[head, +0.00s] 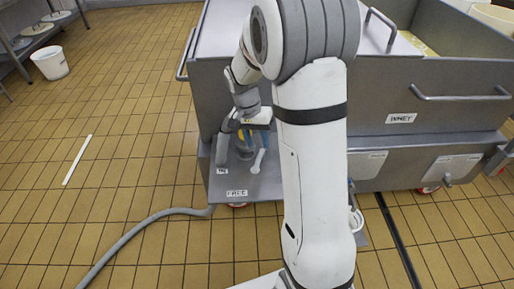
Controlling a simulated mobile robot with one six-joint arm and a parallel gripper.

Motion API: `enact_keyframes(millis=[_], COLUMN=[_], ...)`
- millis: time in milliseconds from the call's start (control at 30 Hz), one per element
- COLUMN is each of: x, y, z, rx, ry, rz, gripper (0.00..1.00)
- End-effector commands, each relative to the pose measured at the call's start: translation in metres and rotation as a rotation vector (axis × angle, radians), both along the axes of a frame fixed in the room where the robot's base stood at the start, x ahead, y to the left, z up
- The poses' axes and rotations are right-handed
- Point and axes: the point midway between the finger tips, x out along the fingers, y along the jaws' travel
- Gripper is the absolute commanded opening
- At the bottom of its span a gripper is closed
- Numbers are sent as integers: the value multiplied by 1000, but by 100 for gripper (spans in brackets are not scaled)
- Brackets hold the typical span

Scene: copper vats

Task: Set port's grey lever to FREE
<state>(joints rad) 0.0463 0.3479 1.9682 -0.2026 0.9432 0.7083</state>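A low grey panel (266,184) juts out at the foot of the metal vat, left of my arm. A short pale lever (258,161) stands on it, tilted, just below my gripper (252,133). A small label (237,193) at the panel's front edge seems to read FREE; a smaller label (221,171) to its left is too blurred to read. The lever's pivot is partly hidden by my wrist. I cannot tell whether my gripper touches the lever or whether its fingers are open.
The vat (428,88) carries a label and side handles. A grey hose (140,228) runs over the tiled floor from the panel's left. A white bucket (50,62) stands at the upper left beside a rack. Most floor at left is clear.

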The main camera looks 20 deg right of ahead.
Motion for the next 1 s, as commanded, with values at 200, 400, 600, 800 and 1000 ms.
enact_keyframes(millis=[200,400,600,800,1000], x=[-1,-1,-4,-38,-106], y=[0,0,1,12,31], z=[22,23,25,54,86], rx=[0,0,2,39,94], ry=[0,1,-2,-40,-106], rz=[-1,0,8,118,328], gripper=[37,37,27,11,0])
